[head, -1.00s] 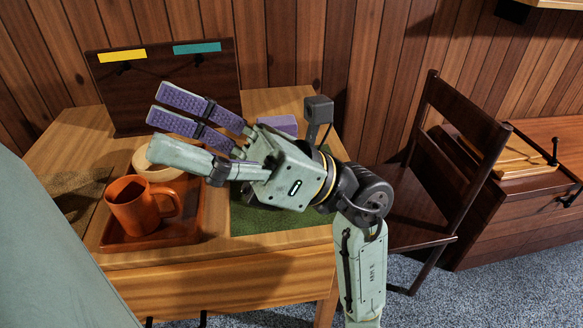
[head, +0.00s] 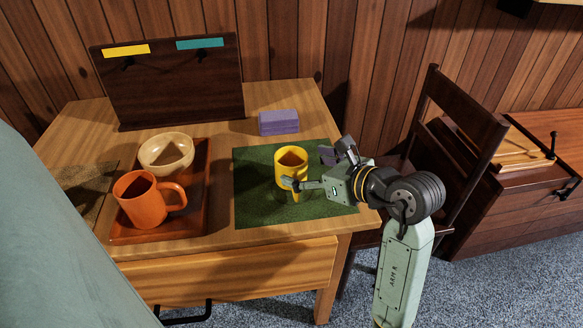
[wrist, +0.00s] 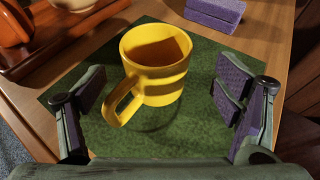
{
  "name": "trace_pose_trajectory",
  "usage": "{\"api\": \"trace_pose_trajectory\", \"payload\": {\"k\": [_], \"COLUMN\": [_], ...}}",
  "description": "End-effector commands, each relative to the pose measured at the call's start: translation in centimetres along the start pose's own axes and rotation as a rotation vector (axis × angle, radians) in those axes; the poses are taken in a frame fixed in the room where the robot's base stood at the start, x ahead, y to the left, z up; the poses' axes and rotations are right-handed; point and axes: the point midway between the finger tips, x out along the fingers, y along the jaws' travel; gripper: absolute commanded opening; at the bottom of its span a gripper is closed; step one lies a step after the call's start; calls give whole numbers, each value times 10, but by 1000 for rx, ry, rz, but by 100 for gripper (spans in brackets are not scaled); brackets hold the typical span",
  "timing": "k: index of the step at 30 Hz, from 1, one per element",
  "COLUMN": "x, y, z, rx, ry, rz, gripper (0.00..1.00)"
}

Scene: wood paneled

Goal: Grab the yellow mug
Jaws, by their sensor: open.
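The yellow mug (head: 291,165) stands upright on a dark green mat (head: 252,192) on the wooden table. In the wrist view the yellow mug (wrist: 157,68) sits ahead, between the lines of the two fingers, with its handle toward the lower left. My gripper (head: 307,170) is at the mug's right front side in the head view. In the wrist view my gripper (wrist: 163,98) is open, with purple-padded fingers spread wide on either side and no contact visible. In the head view one finger overlaps the mug's lower front.
An orange mug (head: 143,203) and a cream bowl (head: 166,152) stand on a reddish-brown tray (head: 196,196) to the left. A purple block (head: 279,122) lies behind the mat. A dark board (head: 170,92) stands at the back. A chair (head: 455,130) is at the right.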

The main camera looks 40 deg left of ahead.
Motion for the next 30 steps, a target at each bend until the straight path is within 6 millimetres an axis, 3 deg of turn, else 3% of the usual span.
{"api": "trace_pose_trajectory", "payload": {"k": [9,19,30], "x": [44,50,50], "y": [4,4,4], "z": [1,0,0], "rx": [2,-1,0], "ry": [1,-1,0], "rz": [4,1,1], "gripper": [84,83,58]}}
